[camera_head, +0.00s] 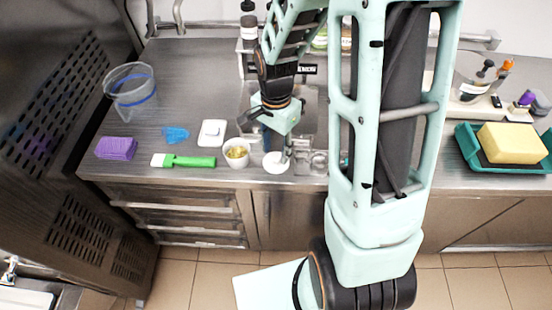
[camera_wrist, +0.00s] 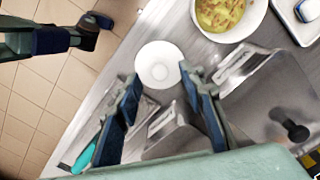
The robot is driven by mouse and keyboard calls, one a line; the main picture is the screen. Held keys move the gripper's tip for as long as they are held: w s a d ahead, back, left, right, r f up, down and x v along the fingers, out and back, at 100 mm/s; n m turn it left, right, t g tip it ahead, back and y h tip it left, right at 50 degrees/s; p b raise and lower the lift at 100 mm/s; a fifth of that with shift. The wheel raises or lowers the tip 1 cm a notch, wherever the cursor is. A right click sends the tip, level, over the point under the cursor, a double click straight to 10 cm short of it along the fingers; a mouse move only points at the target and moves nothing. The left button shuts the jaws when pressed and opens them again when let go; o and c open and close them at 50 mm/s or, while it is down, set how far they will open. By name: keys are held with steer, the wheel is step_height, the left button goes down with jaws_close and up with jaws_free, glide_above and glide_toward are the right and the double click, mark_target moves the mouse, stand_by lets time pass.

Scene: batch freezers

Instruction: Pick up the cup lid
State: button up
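The cup lid (camera_head: 277,168) looks like a white round disc lying flat on the steel counter close to its front edge. In the wrist view, the lid (camera_wrist: 158,62) shows whole, just beyond my fingertips, with a small round mark at its middle. My gripper (camera_head: 277,148) points down over the lid in the head view and partly covers its far side. I cannot tell the exact height of the fingertips above the lid.
A white bowl (camera_head: 237,162) with yellow contents stands close left of the lid. Farther left are a green-handled tool (camera_head: 192,161), a white container (camera_head: 212,133), a purple sponge (camera_head: 116,148) and a clear pitcher (camera_head: 130,98). Steel sinks or pans lie behind the lid.

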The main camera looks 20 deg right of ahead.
steer(key=shift+f, duration=1.05)
steer(key=shift+c, duration=0.4)
steer(key=c, duration=0.7)
steer(key=shift+c, duration=0.2)
steer(key=shift+r, duration=0.1)
